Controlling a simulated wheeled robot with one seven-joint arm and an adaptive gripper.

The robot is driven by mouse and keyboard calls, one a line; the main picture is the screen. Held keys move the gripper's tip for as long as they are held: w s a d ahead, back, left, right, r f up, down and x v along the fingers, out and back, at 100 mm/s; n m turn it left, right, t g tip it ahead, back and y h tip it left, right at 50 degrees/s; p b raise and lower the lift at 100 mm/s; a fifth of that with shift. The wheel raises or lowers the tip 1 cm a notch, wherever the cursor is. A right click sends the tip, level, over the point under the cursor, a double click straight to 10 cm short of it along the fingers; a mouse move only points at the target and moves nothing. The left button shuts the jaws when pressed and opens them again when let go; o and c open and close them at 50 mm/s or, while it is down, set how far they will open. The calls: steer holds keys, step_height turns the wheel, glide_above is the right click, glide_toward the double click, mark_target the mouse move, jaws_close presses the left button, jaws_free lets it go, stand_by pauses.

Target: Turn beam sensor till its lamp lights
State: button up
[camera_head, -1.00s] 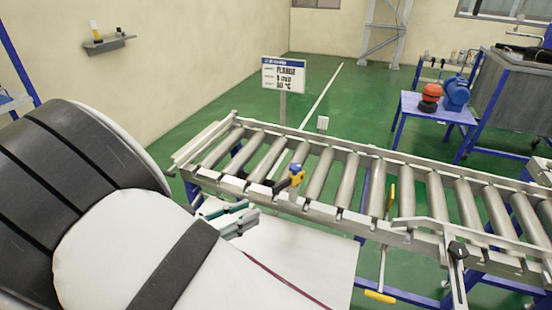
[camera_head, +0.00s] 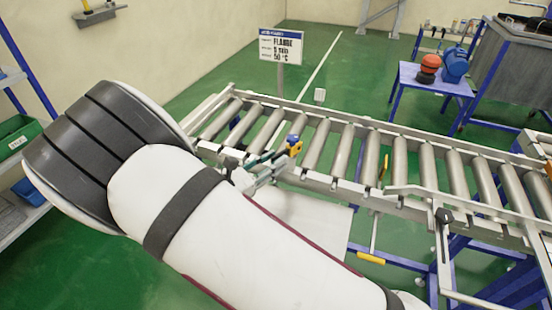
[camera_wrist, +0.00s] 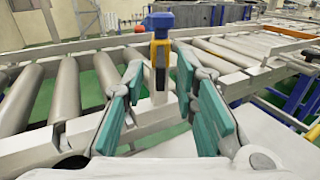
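The beam sensor is a small yellow body with a blue top (camera_wrist: 159,24), standing on a grey post at the near rail of the roller conveyor. In the head view the sensor (camera_head: 294,146) sits just beyond my gripper (camera_head: 265,160). In the wrist view my gripper (camera_wrist: 163,105) is open, its teal-padded fingers apart to the left and right of the sensor's post. The sensor stands upright between and beyond the fingertips, and I see no contact. A lit lamp cannot be made out in either view.
The roller conveyor (camera_head: 365,150) runs across the picture. A small white block (camera_head: 319,95) stands behind it, near a sign (camera_head: 281,46). A blue table (camera_head: 432,84) holds red and blue parts. A yellow-gripped handle (camera_head: 371,258) hangs below the conveyor at the front.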

steer(key=shift+w+d, duration=0.5)
steer(key=shift+d, duration=0.05)
jaws_close()
